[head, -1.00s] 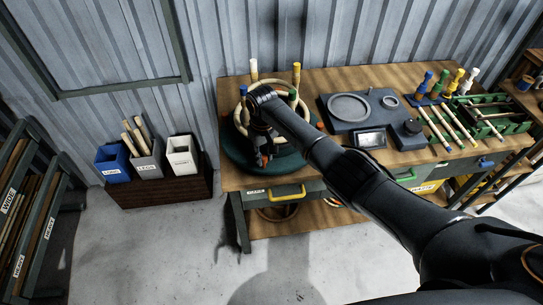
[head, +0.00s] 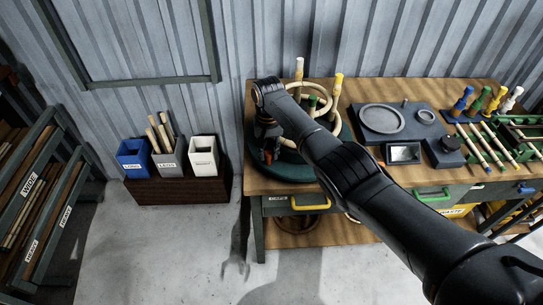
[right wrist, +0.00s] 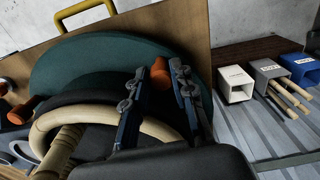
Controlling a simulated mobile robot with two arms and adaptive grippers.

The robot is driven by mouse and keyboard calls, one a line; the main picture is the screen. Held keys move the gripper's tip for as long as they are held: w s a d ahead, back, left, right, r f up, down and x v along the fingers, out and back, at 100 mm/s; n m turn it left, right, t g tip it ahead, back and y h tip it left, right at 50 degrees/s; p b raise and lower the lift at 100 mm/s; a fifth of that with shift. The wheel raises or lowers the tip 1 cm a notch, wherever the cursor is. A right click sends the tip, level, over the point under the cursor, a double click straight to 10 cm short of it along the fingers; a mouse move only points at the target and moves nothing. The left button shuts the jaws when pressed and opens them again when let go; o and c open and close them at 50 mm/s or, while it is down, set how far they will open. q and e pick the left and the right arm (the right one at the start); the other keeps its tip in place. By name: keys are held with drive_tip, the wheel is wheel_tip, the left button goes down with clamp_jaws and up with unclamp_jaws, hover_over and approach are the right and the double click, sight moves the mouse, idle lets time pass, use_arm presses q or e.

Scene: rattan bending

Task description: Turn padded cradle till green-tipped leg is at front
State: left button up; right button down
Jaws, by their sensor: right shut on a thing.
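The padded cradle has a dark green round base (head: 290,172) on the left end of the bench and carries a pale rattan ring (head: 325,100). A white-tipped leg (head: 299,72) stands at its back and a yellow-tipped leg (head: 337,88) at its right. I cannot make out the green-tipped leg; my arm covers part of the cradle. My right gripper (head: 268,152) is at the cradle's left side. In the right wrist view its fingers (right wrist: 158,92) are around an orange knob (right wrist: 160,72) at the base's edge. My left gripper is not in view.
A second orange knob (right wrist: 22,110) shows in the wrist view. Right of the cradle are a dark jig plate (head: 395,122), coloured pegs (head: 475,105) and rods (head: 490,145). Blue, grey and white bins (head: 203,157) stand on a low crate (head: 185,188) left of the bench.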

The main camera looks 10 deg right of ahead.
drive_tip(key=shift+w+a, duration=0.25)
drive_tip(key=shift+r, duration=0.1)
idle(0.3)
drive_tip(key=c, duration=1.4)
unclamp_jaws()
wheel_tip(320, 180, up, 12)
